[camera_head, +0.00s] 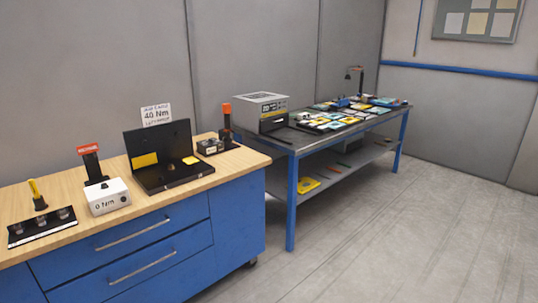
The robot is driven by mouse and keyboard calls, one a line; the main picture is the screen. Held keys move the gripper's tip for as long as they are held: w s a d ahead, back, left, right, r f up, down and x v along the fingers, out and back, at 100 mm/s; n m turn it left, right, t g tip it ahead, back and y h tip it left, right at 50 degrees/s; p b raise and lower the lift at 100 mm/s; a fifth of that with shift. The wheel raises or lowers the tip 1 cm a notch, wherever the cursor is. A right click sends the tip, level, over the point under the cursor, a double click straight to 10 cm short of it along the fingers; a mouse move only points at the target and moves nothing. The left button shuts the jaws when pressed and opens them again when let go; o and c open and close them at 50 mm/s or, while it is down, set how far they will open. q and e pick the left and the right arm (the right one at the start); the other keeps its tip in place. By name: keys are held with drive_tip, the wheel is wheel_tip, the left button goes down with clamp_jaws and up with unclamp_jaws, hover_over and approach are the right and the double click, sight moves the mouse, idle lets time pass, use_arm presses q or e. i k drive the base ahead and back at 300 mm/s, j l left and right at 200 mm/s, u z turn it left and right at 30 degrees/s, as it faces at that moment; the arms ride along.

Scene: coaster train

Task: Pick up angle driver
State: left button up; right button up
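I cannot tell for certain which tool is the angle driver. On the wooden-topped blue workbench (82,240), a yellow-handled tool (37,196) stands upright at the black socket rail (42,228). A red-topped black tool (89,162) stands behind a white box (107,196) marked "0 Nm". An orange-topped tool (227,121) stands upright at the back right, next to a small dark device (210,147). An open black case (173,180) lies between them, with yellow pieces inside. Neither of my grippers is in view.
A sign (156,115) reading "40 Nm" stands behind the case. A blue-framed table (285,138) to the right holds a grey box (261,112) and many small coloured items. The grey floor (400,235) in front is clear. The workbench has drawers and casters.

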sight(226, 109)
drive_tip(key=i+l+u, duration=0.15)
drive_tip(key=i, duration=0.4)
drive_tip(key=i+u, duration=0.2)
drive_tip(key=i, duration=0.4)
drive_tip(key=i+l+u, duration=0.15)
drive_tip(key=i+l, duration=0.15)
drive_tip(key=i, duration=0.2)
